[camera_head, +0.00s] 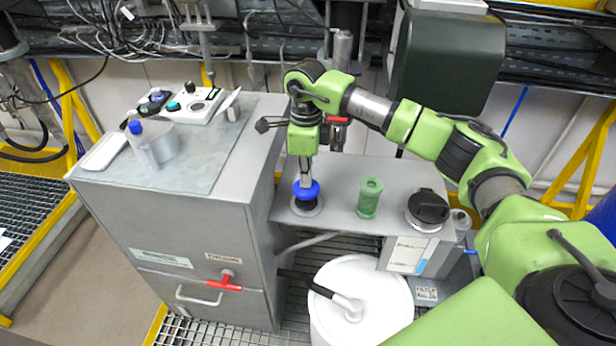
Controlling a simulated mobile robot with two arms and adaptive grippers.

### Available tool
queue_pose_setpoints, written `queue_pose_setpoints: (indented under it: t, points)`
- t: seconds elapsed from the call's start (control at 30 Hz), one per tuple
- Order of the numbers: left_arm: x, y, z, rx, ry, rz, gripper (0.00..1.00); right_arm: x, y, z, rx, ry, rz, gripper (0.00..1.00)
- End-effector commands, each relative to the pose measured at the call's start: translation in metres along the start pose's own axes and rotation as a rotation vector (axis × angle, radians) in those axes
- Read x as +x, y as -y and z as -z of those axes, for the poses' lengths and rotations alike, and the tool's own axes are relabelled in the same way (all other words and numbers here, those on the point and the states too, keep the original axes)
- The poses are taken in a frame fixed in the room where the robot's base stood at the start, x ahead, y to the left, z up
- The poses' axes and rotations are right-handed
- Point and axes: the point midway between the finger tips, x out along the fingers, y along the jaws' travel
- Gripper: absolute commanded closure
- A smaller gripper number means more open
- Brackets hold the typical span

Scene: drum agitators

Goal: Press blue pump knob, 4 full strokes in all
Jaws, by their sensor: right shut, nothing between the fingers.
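The blue pump knob (306,190) stands on a dark base with a round metal flange on the lower grey shelf. My right gripper (305,180) points straight down with its fingers shut and empty. Its fingertips are at the top of the blue knob and seem to touch it. The fingertips hide part of the knob's top, and how far the knob is pressed down cannot be told from this view. My right arm comes in from the right, arching over the shelf. My left gripper is not in view.
A green ribbed cylinder (369,197) and a black-lidded container (427,209) stand on the shelf to the right. A tall grey cabinet (190,235) rises at the left, with a blue-capped bottle (141,145) on top. A white drum (360,300) stands below in front.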

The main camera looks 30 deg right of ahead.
Motion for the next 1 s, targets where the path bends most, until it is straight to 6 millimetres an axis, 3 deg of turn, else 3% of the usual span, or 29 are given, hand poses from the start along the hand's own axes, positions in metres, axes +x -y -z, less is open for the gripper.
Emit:
queue_pose_setpoints:
  t: [0.27,1.0]
  points:
    - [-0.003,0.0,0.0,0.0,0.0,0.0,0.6,-0.001,-0.002,0.001,-0.001,-0.006,-0.006,1.0]
    - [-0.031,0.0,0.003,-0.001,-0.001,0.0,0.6,-0.049,-0.001,0.001,-0.001,-0.003,-0.003,1.0]
